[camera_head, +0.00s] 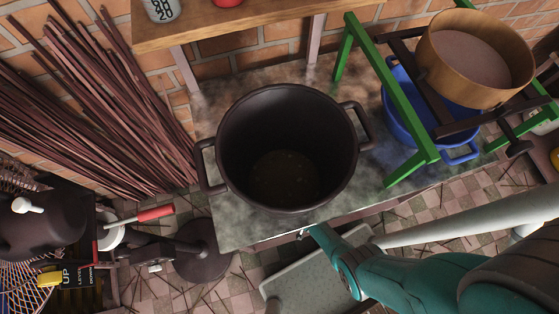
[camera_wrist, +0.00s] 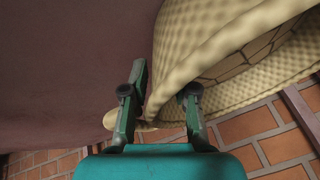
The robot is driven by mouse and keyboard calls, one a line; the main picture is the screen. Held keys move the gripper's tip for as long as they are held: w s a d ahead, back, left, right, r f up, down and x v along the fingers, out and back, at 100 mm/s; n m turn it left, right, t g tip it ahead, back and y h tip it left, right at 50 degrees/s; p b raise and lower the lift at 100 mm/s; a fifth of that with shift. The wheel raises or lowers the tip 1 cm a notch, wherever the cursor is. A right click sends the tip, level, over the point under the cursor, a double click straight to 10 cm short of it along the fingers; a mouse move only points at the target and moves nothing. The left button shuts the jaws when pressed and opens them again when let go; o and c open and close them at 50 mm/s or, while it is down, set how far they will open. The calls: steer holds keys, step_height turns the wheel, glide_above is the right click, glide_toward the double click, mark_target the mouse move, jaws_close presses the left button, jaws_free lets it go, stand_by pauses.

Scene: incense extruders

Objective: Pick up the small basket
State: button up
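A cream woven basket (camera_wrist: 215,40) with a thick rounded rim fills the upper right of the wrist view, seen very close and only in part. My gripper (camera_wrist: 164,85) has its two dark green fingers apart, with part of the basket's edge showing between them. I cannot tell whether either finger touches it. The basket cannot be made out in the head view. There, my teal arm reaches from the lower right to the counter's front edge, and the fingers are hidden.
A large dark pot (camera_head: 288,150) stands on the grey counter (camera_head: 240,225). A green frame (camera_head: 395,110) with a wooden sieve (camera_head: 475,55) stands over a blue basin (camera_head: 415,115) at right. Bundled sticks (camera_head: 90,110) lean at left. A brick surface (camera_wrist: 265,130) shows beyond the basket.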

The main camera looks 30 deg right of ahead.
jaws_close()
steer(key=shift+r, duration=0.2)
